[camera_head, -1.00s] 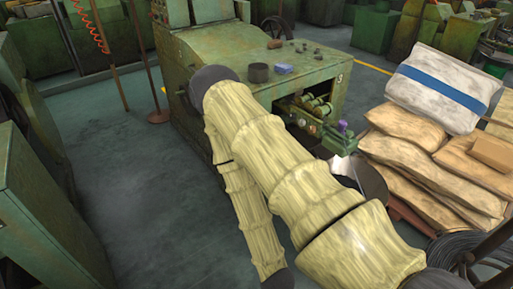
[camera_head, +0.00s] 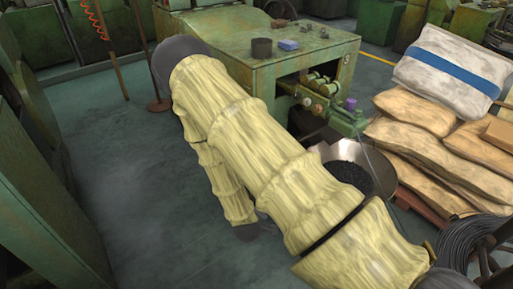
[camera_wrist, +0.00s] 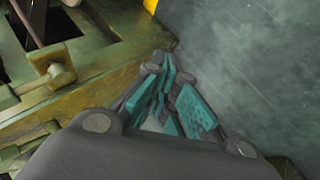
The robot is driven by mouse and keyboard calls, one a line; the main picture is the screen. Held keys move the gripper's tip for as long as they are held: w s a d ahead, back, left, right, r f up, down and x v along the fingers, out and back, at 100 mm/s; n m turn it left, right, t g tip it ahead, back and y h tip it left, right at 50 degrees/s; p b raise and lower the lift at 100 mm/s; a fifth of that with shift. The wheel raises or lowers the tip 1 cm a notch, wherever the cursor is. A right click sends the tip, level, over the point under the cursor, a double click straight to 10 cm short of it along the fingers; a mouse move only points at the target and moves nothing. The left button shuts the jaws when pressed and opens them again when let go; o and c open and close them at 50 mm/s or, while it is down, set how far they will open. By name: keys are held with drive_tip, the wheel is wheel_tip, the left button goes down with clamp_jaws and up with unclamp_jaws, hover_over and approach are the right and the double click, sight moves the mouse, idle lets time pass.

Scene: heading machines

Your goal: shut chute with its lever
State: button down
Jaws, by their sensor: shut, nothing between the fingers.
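The green machine (camera_head: 245,75) stands at the top centre of the head view, with an open bay of mechanism in its near side. A small purple knob (camera_head: 351,104) shows at the bay's right end; I cannot tell if it belongs to the lever. Below it is a metal pan (camera_head: 345,153) holding dark small parts. The chute is not clearly made out. In the wrist view my gripper (camera_wrist: 168,75), with teal pads, is shut and empty beside a green machine edge (camera_wrist: 110,75). A square-headed yellowish piece (camera_wrist: 60,75) is left of it. My arm hides the gripper in the head view.
Stacked sacks (camera_head: 450,130) stand at the right, with a wire coil (camera_head: 455,230) nearer. Another green machine (camera_head: 45,200) is at the left.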

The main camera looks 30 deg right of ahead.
drive_tip(key=w+d+r+n+t+h+b, duration=0.1)
drive_tip(key=w+d+r+h+b, duration=0.2)
drive_tip(key=w, duration=0.6)
drive_tip(key=w+d+r+n+t+h+b, duration=0.1)
drive_tip(key=w+d+r+t+h+b, duration=0.2)
drive_tip(key=w, duration=0.5)
drive_tip(key=w+a+r+m+g+h+b, duration=0.1)
drive_tip(key=w+r+h+b, duration=0.3)
drive_tip(key=r, duration=0.6)
drive_tip(key=w+g+b, duration=0.1)
drive_tip(key=w+b, duration=0.1)
drive_tip(key=w, duration=0.1)
drive_tip(key=shift+r+g, duration=0.25)
drive_tip(key=shift+g, duration=0.05)
drive_tip(key=shift+w, duration=0.1)
drive_tip(key=d+b, duration=0.2)
drive_tip(key=d, duration=0.7)
drive_tip(key=shift+d+b, duration=0.2)
drive_tip(key=shift+b, duration=0.2)
drive_tip(key=shift+a, duration=0.15)
